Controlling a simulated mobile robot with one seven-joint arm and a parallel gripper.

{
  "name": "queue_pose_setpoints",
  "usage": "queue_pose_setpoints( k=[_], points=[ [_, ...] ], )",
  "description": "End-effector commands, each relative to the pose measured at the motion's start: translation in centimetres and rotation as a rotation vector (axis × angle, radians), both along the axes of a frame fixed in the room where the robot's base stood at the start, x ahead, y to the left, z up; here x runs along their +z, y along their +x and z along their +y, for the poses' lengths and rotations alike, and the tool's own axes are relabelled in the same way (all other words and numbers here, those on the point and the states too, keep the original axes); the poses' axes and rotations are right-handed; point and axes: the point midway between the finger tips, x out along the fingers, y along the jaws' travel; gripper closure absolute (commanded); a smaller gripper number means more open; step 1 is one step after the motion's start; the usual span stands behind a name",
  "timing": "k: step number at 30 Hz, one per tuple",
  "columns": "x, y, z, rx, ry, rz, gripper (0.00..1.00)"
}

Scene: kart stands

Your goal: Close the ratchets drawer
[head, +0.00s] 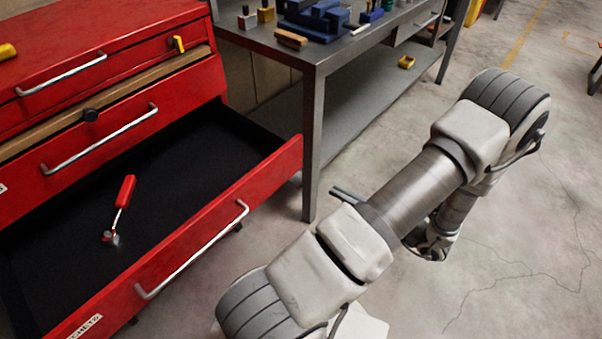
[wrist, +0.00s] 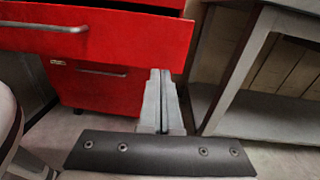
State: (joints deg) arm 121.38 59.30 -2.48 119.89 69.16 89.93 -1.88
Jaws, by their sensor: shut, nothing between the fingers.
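The ratchets drawer (head: 215,225) is pulled well out of the red tool chest. Its label (head: 85,327) is partly cut off by the frame, and it has a silver bar handle (head: 195,250). Inside on the black liner lies a ratchet with a red handle (head: 125,191). In the wrist view the red drawer front (wrist: 100,38) is at the upper left. My gripper (wrist: 161,75) is shut and empty, its tips showing near the lower right end of that front. I cannot tell whether they touch it. In the head view my arm hides most of the gripper.
A drawer above (head: 100,140) looks shut. A grey workbench (head: 313,150) with tools on top stands right of the chest, its leg near the drawer's right corner. A lower red drawer (wrist: 100,85) shows in the wrist view.

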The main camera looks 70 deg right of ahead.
Motion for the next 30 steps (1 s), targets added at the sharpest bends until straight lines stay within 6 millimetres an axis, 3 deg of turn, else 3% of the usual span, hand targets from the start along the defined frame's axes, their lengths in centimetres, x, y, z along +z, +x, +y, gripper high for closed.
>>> queue_pose_setpoints(
  k=[4, 8, 22, 30],
  points=[
    [-0.7, -1.1, -0.2, -0.072, 0.023, -0.048, 1.00],
    [-0.7, -0.4, -0.5, -0.078, 0.024, -0.052, 1.00],
    [-0.8, 8.6, -3.0, -0.072, 0.022, -0.050, 1.00],
    [-0.7, 11.7, -4.0, -0.074, 0.022, -0.048, 1.00]
  ],
)
